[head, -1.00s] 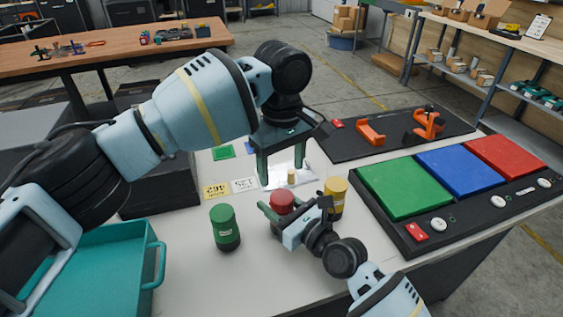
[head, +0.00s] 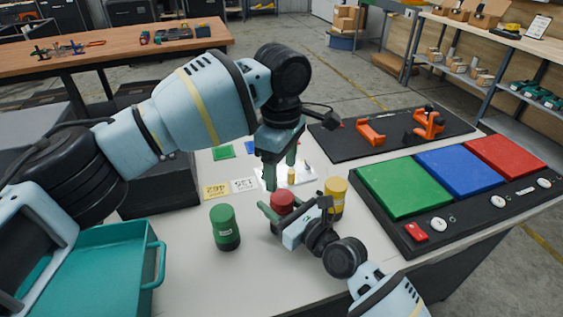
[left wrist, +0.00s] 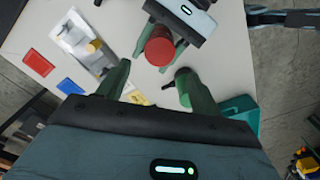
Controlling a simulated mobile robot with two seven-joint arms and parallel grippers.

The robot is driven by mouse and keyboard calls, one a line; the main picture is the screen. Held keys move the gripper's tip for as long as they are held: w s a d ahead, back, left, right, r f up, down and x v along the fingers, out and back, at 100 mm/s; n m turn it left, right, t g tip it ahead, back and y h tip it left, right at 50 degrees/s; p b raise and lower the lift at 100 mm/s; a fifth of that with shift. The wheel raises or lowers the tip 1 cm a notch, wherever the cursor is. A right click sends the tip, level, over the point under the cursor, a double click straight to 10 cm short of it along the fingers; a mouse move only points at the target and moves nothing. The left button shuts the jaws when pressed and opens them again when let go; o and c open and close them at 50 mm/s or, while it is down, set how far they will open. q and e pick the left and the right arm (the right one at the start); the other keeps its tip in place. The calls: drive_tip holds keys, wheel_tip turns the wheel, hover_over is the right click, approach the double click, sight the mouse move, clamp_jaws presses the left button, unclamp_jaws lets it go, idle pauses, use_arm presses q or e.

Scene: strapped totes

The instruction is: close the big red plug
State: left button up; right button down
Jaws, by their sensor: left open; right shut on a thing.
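The big red plug (head: 283,201) is a round red cap standing on the white table, and its lower part is hidden behind my right gripper (head: 281,214). That gripper is shut around it from the front. In the left wrist view the red cap (left wrist: 160,48) shows just beyond my left fingertips, with my right gripper (left wrist: 160,30) at it. My left gripper (head: 281,174) is open and empty, fingers pointing down, above and slightly behind the red cap. It also shows in the left wrist view (left wrist: 153,74). I cannot tell how the cap sits on its body.
A green plug (head: 225,228) stands left of the red one and a yellow plug (head: 336,197) right of it. Behind are a clear tray (head: 300,174) and cards (head: 215,191). A teal tote (head: 110,262) is at left, a panel with coloured pads (head: 404,190) at right.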

sight(282, 196)
use_arm(q)
wheel_tip(282, 196, down, 7)
drive_tip(key=shift+f, duration=0.2)
idle(0.4)
